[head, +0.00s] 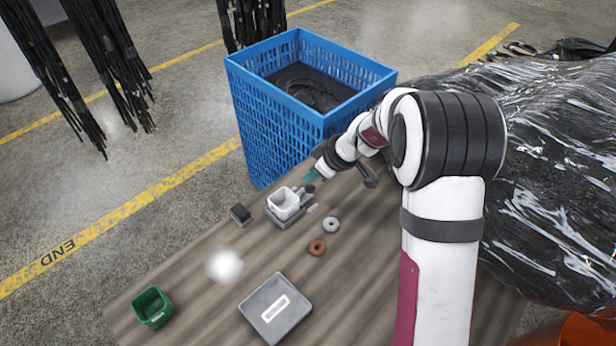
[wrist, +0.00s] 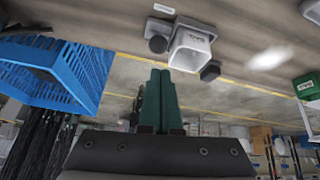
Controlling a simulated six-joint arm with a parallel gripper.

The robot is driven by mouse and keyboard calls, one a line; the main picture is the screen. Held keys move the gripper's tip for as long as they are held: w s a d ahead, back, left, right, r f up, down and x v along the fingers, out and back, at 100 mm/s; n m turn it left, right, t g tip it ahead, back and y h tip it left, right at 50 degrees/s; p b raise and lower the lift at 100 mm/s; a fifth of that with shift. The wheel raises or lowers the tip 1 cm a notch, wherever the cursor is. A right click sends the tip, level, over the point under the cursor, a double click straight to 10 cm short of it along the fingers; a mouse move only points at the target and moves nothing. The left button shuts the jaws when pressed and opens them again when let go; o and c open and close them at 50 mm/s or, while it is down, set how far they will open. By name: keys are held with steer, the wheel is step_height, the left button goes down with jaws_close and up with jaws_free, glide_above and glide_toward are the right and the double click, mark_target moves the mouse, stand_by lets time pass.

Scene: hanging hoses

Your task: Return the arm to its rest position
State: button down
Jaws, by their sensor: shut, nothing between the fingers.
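My gripper (head: 311,176) is at the far end of the wooden table (head: 200,275), near the blue crate's lower front. Its green fingers (wrist: 160,100) are together in the wrist view, with nothing between them. The gripper is just behind a small white square cup (head: 284,203) on a grey base; the cup also shows in the wrist view (wrist: 190,48). I cannot tell the exact gap between fingers and cup. My arm reaches in from the right and hides part of the table.
A blue crate (head: 255,135) holding dark material stands behind the table. A small dark block (head: 240,214), grey ring (head: 331,224), brown ring (head: 317,247), grey tray (head: 254,307) and green bin (head: 152,306) lie on the table. Black hoses (head: 110,60) hang at back left. Dark plastic wrap (head: 550,150) fills the right.

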steer(key=s+d, duration=0.5)
steer(key=d, duration=0.1)
steer(key=s+a+r+m+g, duration=0.1)
steer(key=s+a+r+m, duration=0.15)
steer(key=s+r, duration=0.35)
steer(key=s+a+r+m+g, duration=0.1)
steer(key=s+r+m, duration=0.25)
steer(key=s, duration=0.35)
steer(key=s+d+r+m+g+h, duration=0.1)
steer(key=s+d+m+g+h, duration=0.1)
steer(key=s+m, duration=0.8)
steer(key=s+d+h, duration=0.1)
steer(key=s, duration=0.6)
steer(key=shift+s+d+r+m, duration=0.15)
steer(key=shift+s+d+m, duration=0.2)
steer(key=shift+m, duration=0.05)
